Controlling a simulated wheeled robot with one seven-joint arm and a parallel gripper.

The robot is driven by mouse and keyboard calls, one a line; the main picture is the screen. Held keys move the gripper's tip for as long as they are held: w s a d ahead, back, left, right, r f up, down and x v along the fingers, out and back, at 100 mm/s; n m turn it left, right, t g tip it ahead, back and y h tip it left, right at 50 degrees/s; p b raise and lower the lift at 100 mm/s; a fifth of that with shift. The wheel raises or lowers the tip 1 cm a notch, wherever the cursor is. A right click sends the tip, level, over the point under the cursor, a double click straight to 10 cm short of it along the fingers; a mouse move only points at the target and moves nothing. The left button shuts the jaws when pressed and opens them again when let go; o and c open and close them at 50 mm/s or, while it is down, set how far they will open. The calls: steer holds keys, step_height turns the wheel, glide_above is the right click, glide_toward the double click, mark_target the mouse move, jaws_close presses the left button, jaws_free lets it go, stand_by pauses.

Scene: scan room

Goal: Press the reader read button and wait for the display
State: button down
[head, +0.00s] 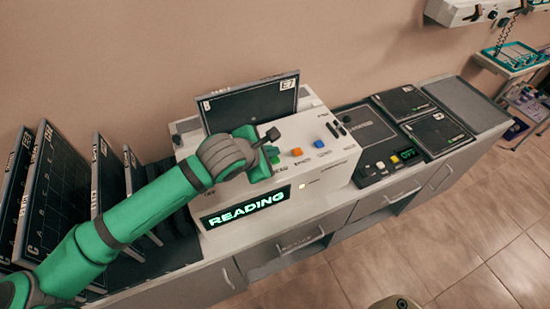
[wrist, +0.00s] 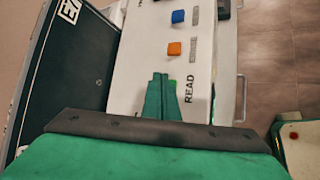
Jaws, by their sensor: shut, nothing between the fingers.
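The reader (head: 320,180) is a white box on the counter with a row of coloured buttons on its sloped top. Its front display (head: 246,211) shows READING in green letters. My gripper (wrist: 161,84) is shut and empty, its green fingertips at the READ label (wrist: 188,90). In the head view my gripper (head: 268,157) is over the left end of the button row.
A dark cassette marked E7 (head: 255,104) stands in the reader's top slot. The orange button (head: 297,152) and blue button (head: 319,144) are close by. Several cassettes (head: 62,185) stand in a rack at left. A dark keypad unit (head: 385,160) is at right.

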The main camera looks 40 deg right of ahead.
mark_target(272, 162)
steer(key=shift+r, duration=0.1)
steer(key=shift+r, duration=2.4)
